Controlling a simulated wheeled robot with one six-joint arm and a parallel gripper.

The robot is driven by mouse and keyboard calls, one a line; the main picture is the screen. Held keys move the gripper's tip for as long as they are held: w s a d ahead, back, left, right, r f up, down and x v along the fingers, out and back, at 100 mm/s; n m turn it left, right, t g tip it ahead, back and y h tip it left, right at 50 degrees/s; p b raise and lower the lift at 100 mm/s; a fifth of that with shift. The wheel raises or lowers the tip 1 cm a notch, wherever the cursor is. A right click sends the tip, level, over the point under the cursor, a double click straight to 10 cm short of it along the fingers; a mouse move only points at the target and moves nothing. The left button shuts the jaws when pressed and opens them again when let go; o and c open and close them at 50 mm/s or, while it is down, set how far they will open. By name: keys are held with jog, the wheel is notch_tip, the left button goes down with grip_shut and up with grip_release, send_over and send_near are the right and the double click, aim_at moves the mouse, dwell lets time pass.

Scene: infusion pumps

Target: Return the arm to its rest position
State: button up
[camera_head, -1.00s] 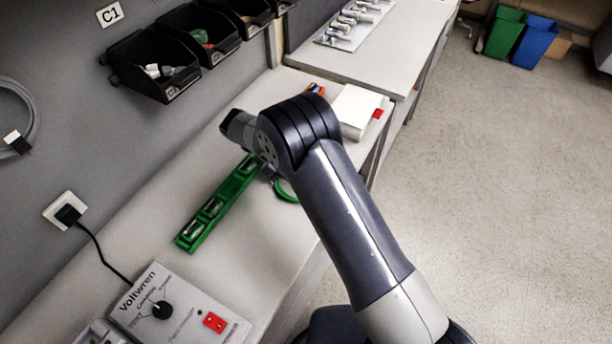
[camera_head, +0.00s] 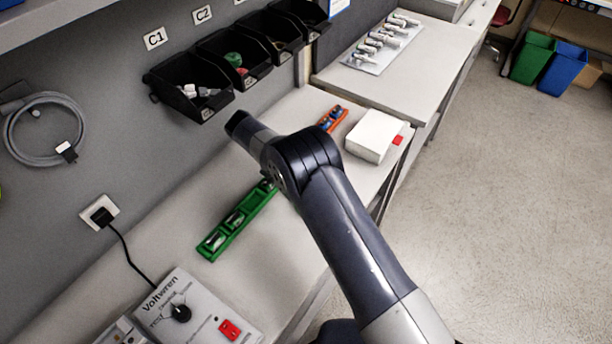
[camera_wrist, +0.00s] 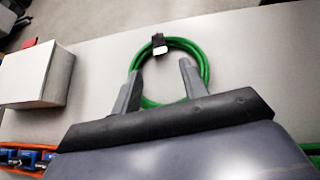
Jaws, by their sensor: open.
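In the wrist view my gripper (camera_wrist: 160,76) is open, with two grey fingers spread apart and nothing held between them. A coiled green cable (camera_wrist: 206,62) with a black and white plug or tag lies on the pale worktop beyond the fingertips, and the fingers overlap its outline. I cannot tell the height of the fingers above it. In the head view my arm (camera_head: 335,225) reaches over the worktop, its elbow bent and its far link pointing up and left toward the wall. There the gripper and the cable coil are hidden behind the arm.
A green tray (camera_head: 237,222) and an orange tray (camera_head: 333,118) lie along the worktop. A white box (camera_head: 374,136) stands near its right edge. Black wall bins (camera_head: 190,88) hang close past the arm's far link. A Voltwren tester (camera_head: 196,306) sits in front.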

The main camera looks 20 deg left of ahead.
jog(key=shift+f, duration=0.1)
dwell(0.4)
jog(key=shift+d+f+b, duration=0.2)
jog(key=shift+f+b, duration=0.05)
jog(key=shift+b, duration=0.65)
jog(key=b+x, duration=0.1)
jog(key=b, duration=0.3)
jog(key=shift+d+f, duration=0.25)
jog(key=shift+d, duration=0.05)
jog(key=x, duration=0.3)
jog(key=shift+s+d+r+p, duration=0.1)
jog(key=shift+d+p, duration=0.25)
jog(key=shift+x, duration=0.75)
jog(key=shift+a, duration=0.15)
